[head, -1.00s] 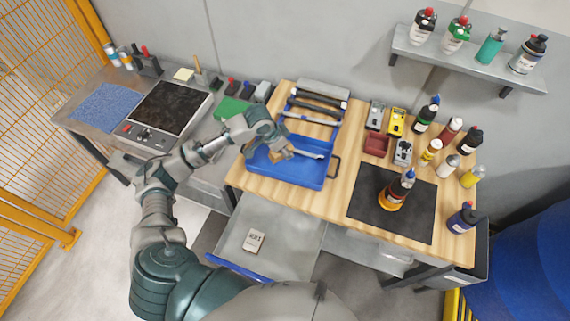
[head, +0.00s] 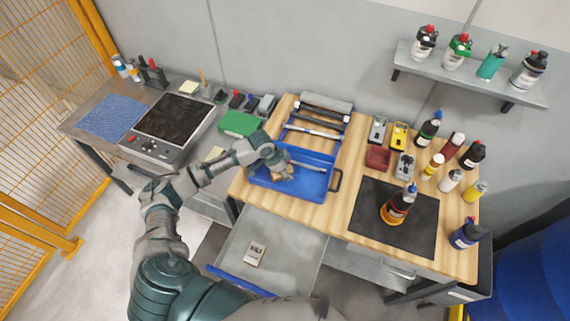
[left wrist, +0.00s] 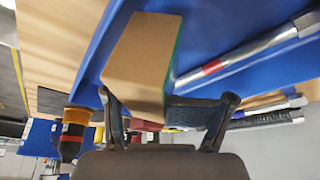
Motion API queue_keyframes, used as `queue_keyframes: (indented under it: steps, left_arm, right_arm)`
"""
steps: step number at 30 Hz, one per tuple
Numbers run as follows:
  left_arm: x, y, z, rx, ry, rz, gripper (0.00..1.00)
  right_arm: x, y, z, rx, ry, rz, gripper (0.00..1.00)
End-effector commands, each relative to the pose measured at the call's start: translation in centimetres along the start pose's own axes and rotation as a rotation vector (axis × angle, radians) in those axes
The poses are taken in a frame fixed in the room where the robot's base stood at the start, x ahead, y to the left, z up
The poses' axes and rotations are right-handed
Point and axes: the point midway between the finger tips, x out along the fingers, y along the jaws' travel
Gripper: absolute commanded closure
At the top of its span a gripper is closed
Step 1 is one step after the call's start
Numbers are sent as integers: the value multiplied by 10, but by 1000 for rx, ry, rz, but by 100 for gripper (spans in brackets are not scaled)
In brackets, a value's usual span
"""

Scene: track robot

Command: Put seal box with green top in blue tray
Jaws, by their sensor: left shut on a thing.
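The seal box (left wrist: 143,55) is a brown carton with a green edge along one side in the left wrist view. It sits between the fingers of my left gripper (left wrist: 168,103), which is shut on it. In the head view, my left gripper (head: 279,168) is over the left part of the blue tray (head: 315,193), with a little of the brown box (head: 287,175) showing beneath it. I cannot tell whether the box touches the tray floor. My right gripper is in neither view.
A metal rod (head: 308,166) lies in the tray beside the box. A green case (head: 240,123) is left of the tray. Tools lie behind it. Several bottles and a black mat (head: 375,227) are to the right. An open drawer (head: 285,243) is below.

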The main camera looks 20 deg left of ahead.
Motion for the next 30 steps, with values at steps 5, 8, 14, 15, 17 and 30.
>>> queue_keyframes:
  steps: [5,8,14,15,17,30]
  left_arm:
    - [14,0,8,1,1,1,92]
    - [16,0,9,1,0,0,92]
    - [17,0,9,1,0,0,92]
    - [17,0,9,1,0,1,92]
    - [19,0,10,1,0,1,92]
    - [24,0,12,1,0,0,7]
  right_arm:
    - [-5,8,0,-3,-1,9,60]
    - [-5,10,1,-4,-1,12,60]
    - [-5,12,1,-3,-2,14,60]
    - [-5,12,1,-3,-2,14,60]
    - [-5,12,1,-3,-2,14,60]
    - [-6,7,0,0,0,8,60]
